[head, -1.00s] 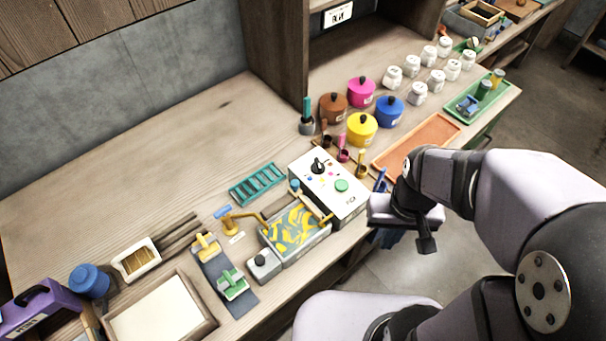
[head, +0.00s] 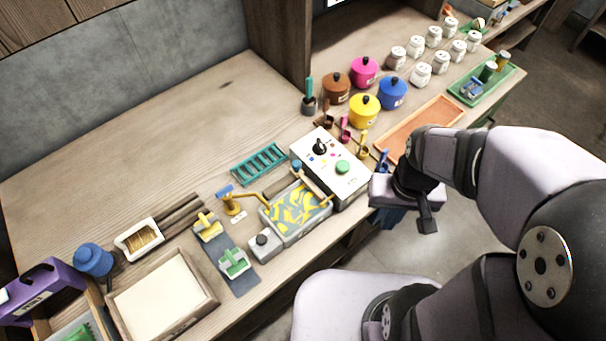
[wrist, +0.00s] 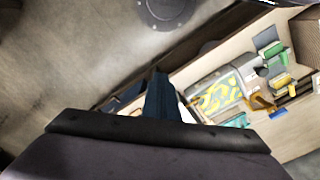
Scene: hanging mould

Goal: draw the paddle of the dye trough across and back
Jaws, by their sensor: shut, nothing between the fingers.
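The dye trough (head: 284,238) is a grey box with yellow and grey swirls inside, near the bench's front edge. A thin wooden bar (head: 312,185) with a blue end lies along its right side; it looks like the paddle, though I cannot be sure. My gripper (head: 388,219) hangs right of the trough, beyond the bench's front edge, partly hidden by my wrist. In the wrist view, its dark blue fingers (wrist: 161,97) are together and empty, apart from the trough (wrist: 217,93). The paddle is too small to make out clearly there.
A white control box (head: 345,188) with a green button adjoins the trough's right side. Coloured pots and an orange tray (head: 420,128) lie farther right.

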